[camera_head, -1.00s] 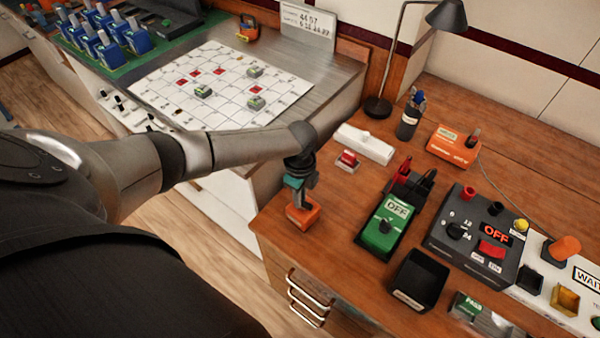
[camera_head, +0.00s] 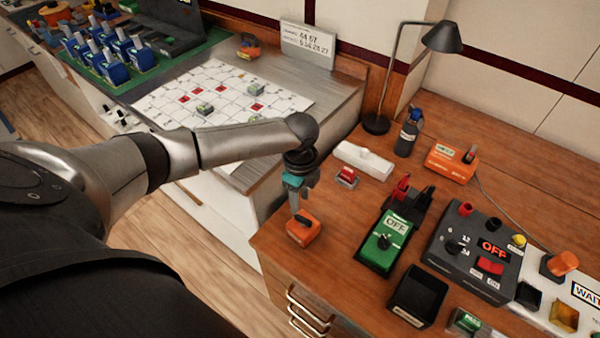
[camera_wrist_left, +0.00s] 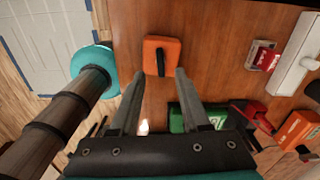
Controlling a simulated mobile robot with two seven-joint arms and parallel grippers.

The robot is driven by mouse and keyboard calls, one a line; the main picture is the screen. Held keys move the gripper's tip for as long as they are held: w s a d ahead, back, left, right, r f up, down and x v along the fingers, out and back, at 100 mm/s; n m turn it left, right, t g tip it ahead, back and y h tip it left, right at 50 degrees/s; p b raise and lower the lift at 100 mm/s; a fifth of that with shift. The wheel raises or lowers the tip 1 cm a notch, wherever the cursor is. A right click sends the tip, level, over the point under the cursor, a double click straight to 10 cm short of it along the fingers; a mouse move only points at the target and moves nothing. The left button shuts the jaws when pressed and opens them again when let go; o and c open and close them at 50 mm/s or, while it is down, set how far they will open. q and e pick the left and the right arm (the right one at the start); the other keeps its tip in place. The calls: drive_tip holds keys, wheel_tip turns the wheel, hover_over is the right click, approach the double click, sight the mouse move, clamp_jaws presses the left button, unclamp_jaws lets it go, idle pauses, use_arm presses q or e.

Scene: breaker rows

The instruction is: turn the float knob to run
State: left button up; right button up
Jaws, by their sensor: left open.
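An orange block with a black knob (camera_head: 304,228) sits at the left front corner of the wooden desk. It also shows in the left wrist view (camera_wrist_left: 161,55), just beyond the fingertips. A green unit (camera_head: 388,240) with an OFF display and a black knob stands to its right. I cannot read which knob is the float knob. My left gripper (camera_head: 297,208) points down above the orange block, apart from it. In the left wrist view the gripper (camera_wrist_left: 157,76) is open, with nothing between its fingers. My right gripper is not in view.
Behind are a red switch (camera_head: 347,177), a white bar (camera_head: 363,160), a lamp (camera_head: 376,124) and an orange box (camera_head: 452,162). A dark panel reading OFF (camera_head: 470,262) stands at the right.

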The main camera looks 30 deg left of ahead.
use_arm(q)
wheel_tip(320, 180, up, 8)
drive_tip(key=shift+r+p, duration=0.15)
drive_tip(key=shift+p, duration=0.3)
